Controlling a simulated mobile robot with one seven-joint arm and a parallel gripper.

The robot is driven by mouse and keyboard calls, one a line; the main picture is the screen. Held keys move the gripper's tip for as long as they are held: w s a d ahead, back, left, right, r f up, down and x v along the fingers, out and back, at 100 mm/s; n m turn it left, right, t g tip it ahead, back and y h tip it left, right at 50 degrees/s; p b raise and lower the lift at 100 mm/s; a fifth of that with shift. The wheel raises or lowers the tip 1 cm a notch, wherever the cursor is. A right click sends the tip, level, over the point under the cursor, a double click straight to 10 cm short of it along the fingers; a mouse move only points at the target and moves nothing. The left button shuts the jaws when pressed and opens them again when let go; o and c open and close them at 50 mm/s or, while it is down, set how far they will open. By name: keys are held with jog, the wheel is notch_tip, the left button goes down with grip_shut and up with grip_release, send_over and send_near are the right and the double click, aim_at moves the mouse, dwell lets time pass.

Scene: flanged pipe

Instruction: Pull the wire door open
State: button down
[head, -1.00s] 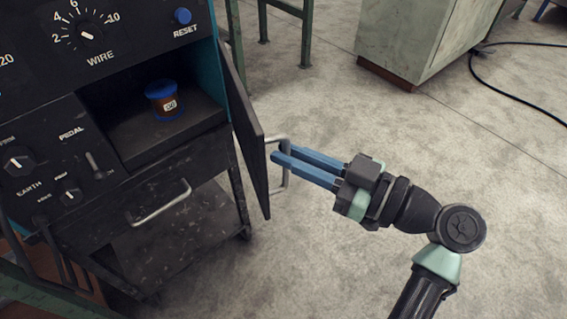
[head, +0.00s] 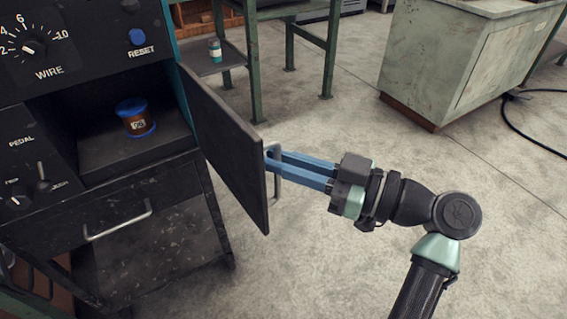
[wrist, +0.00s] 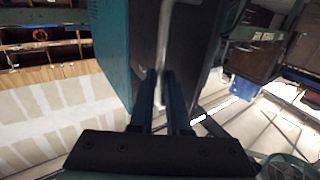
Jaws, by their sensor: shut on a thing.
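The wire door (head: 225,140) is a dark flat panel hinged at the right side of the open compartment in the black machine. It stands swung out, and the compartment behind it is open to view. A pale bar handle (head: 276,172) is on the door's outer face. My gripper (head: 272,165) comes from the right, with its two blue fingers shut on the handle. In the wrist view the fingers (wrist: 160,95) reach up to the pale handle bar (wrist: 165,45); the exact contact is hard to see there.
A blue-and-brown wire spool (head: 136,117) sits in the compartment. A drawer handle (head: 118,221) sticks out below. A green table frame (head: 255,60) stands behind the door and a grey-green cabinet (head: 470,60) at the back right. The floor right of the door is clear.

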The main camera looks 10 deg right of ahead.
jog(key=shift+w+a, duration=0.15)
jog(key=shift+a, duration=0.1)
jog(key=c, duration=0.9)
grip_release()
jog(key=shift+w+f, duration=0.1)
jog(key=shift+d, duration=0.1)
jog(key=p+v, duration=0.2)
jog(key=v, duration=1.1)
